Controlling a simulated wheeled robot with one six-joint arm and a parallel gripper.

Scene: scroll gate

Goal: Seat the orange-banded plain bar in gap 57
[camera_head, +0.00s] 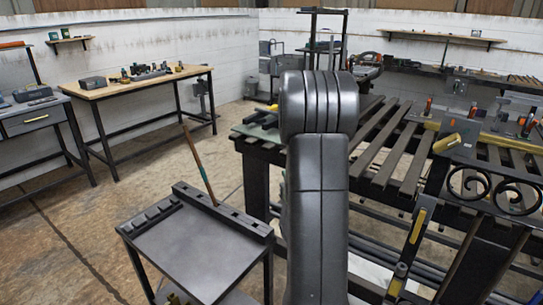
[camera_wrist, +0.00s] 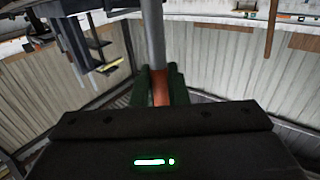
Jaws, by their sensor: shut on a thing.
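In the wrist view, my gripper (camera_wrist: 159,84) has its green fingers shut on a plain grey bar (camera_wrist: 153,38). The bar's orange-brown band (camera_wrist: 161,86) shows between the fingers, and its shaft runs to the top of the picture. The bar's ends are out of view. In the head view my own arm fills the middle, and neither my gripper nor the held bar can be made out. Dark scrollwork (camera_head: 492,190), perhaps part of the gate, shows at the right. I cannot make out gap 57 or any number.
A small grey cart (camera_head: 190,250) stands left of my arm, with a slotted rack (camera_head: 222,215) holding a leaning brown-and-green rod (camera_head: 198,165). A slatted bench (camera_head: 385,150) carries tools at right. A wooden workbench (camera_head: 140,85) stands at the back left. Open floor shows between.

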